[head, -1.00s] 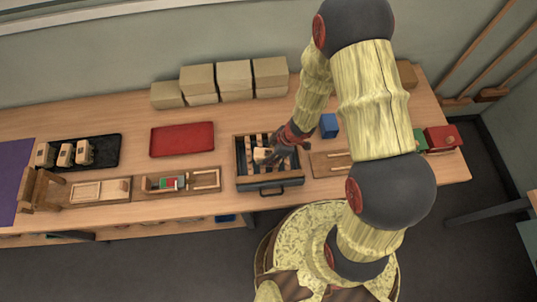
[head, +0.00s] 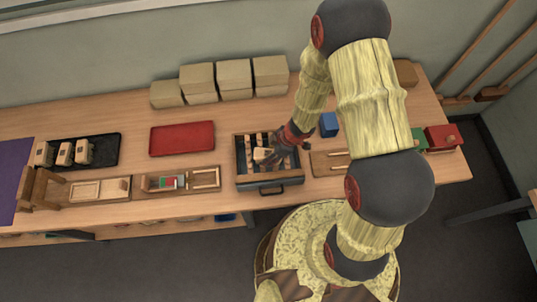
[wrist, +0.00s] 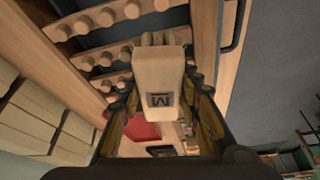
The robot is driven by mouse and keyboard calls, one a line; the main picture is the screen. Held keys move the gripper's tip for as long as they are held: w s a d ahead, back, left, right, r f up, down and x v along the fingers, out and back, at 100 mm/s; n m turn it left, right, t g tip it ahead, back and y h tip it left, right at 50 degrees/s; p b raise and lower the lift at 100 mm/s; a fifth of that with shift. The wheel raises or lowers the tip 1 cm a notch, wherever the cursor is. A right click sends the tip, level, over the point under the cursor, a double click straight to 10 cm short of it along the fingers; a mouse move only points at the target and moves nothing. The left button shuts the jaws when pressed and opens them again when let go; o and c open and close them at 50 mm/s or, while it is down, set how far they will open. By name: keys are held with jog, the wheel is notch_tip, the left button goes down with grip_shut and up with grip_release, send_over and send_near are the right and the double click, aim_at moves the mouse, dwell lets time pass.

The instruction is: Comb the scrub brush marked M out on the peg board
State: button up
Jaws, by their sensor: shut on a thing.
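The scrub brush marked M (wrist: 161,75) is a pale wooden block with a dark framed M on its face and light bristles at its far end. My gripper (wrist: 159,88) is shut on it, one finger on each side. In the head view the brush (head: 263,155) is over the peg board (head: 239,171), a dark-walled wooden frame with rows of pegs and a front handle. In the wrist view the pegs (wrist: 104,18) stand in rows beside and behind the bristles. Whether bristles touch pegs I cannot tell.
A red tray (head: 182,139) and a black tray (head: 108,142) with several similar blocks (head: 64,154) lie to the left. A blue block (head: 328,124) stands right of the peg board. Boxes (head: 234,78) line the wall. Wooden boards (head: 101,190) lie along the front.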

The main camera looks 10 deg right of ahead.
jog(key=w+p, duration=0.7)
jog(key=w, duration=0.1)
jog(key=shift+d+p, duration=0.15)
jog(key=shift+p, duration=0.2)
jog(key=shift+s+f+b, duration=0.2)
jog(key=shift+s+b, duration=0.4)
jog(key=shift+s, duration=0.65)
jog(key=shift+s+f+b, duration=0.15)
jog(key=shift+s+b, duration=0.45)
jog(key=shift+s, duration=0.65)
jog(key=shift+c, duration=0.4)
jog(key=shift+s+r+b, duration=0.2)
jog(key=shift+s+b, duration=0.45)
jog(key=shift+s, duration=1.05)
jog(key=shift+w+r+p, duration=0.2)
jog(key=shift+w+p, duration=3)
jog(key=shift+w, duration=0.35)
jog(key=shift+s+b, duration=1.45)
jog(key=shift+s, duration=1.95)
jog(key=shift+w+p, duration=0.3)
jog(key=shift+p, duration=0.05)
jog(key=shift+w+p, duration=2.65)
jog(key=shift+w, duration=0.95)
jog(key=shift+s+f+b, duration=0.15)
jog(key=shift+s+b, duration=0.4)
jog(key=shift+s, duration=0.55)
jog(key=shift+s+f+b, duration=0.1)
jog(key=shift+s+b, duration=0.4)
jog(key=shift+s, duration=0.6)
